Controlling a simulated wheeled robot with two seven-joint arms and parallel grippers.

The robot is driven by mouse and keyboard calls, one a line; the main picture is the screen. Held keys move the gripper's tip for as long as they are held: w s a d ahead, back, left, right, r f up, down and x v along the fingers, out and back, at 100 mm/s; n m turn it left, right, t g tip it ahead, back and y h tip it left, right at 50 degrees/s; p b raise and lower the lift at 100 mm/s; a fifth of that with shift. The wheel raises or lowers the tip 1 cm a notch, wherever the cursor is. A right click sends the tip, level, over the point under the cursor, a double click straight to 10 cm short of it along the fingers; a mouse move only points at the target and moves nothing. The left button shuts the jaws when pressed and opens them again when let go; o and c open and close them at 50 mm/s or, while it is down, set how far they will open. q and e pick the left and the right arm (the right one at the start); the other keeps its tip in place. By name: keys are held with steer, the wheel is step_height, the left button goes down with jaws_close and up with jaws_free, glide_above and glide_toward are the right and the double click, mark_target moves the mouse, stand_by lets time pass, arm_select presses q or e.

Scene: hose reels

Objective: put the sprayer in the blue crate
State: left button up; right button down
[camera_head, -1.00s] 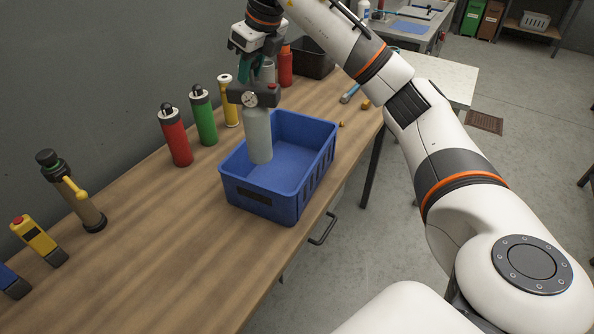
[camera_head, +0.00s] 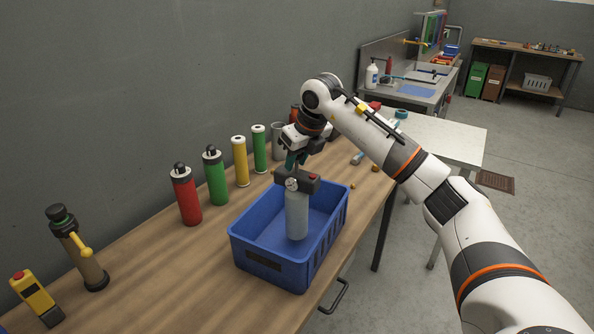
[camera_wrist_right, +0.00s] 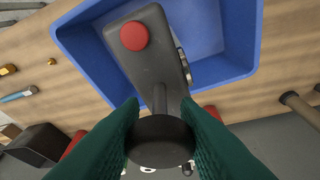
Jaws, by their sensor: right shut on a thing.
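The sprayer (camera_head: 297,213) has a pale grey bottle and a dark head with a round gauge and a red button. It is upright, with its lower part within the outline of the blue crate (camera_head: 268,268); I cannot tell whether it touches the crate floor. My right gripper (camera_head: 294,160) is shut on the top of the sprayer. In the right wrist view, the green fingers (camera_wrist_right: 160,140) pinch a dark round knob on the sprayer's head (camera_wrist_right: 150,50), with the blue crate (camera_wrist_right: 88,52) behind. My left gripper is not in view.
A red bottle (camera_head: 185,198), a green bottle (camera_head: 215,178) and a yellow cylinder (camera_head: 240,163) stand behind the crate. A brown device with a dark top (camera_head: 85,262) stands at left. The wooden bench (camera_head: 165,270) is clear left of the crate.

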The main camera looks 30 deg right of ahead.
mark_target(297, 171)
step_height(297, 171, down, 3)
steer(key=shift+w, duration=0.1)
steer(key=shift+f, duration=0.15)
steer(key=c, duration=1.1)
jaws_free()
